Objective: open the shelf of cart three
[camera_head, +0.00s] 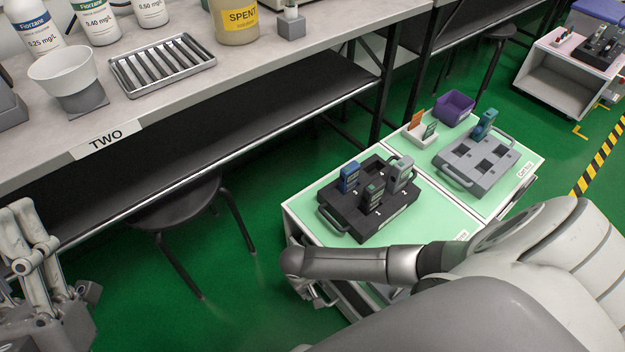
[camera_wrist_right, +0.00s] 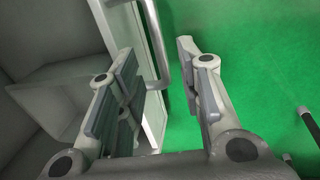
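The nearer cart (camera_head: 440,215) has a pale green top and a white body; its label is mostly hidden behind my right arm. My right gripper (camera_head: 318,291) is low at this cart's near side, largely covered by my arm in the head view. In the right wrist view my right gripper (camera_wrist_right: 158,58) is open. A grey metal bar handle (camera_wrist_right: 152,28) on a white panel (camera_wrist_right: 124,28) runs between its spread fingers, closer to the left finger. I see no clear grip on it. My left gripper (camera_head: 32,235) is at the lower left, away from the cart; its finger gap is unclear.
A black tray (camera_head: 345,222) with several handheld testers stands on the nearer cart. A second cart (camera_head: 515,185) adjoins it, with a grey tray (camera_head: 492,181) and purple bin (camera_head: 454,107). The bench (camera_head: 250,65) and a dark stool (camera_head: 178,207) are at left. Green floor lies between.

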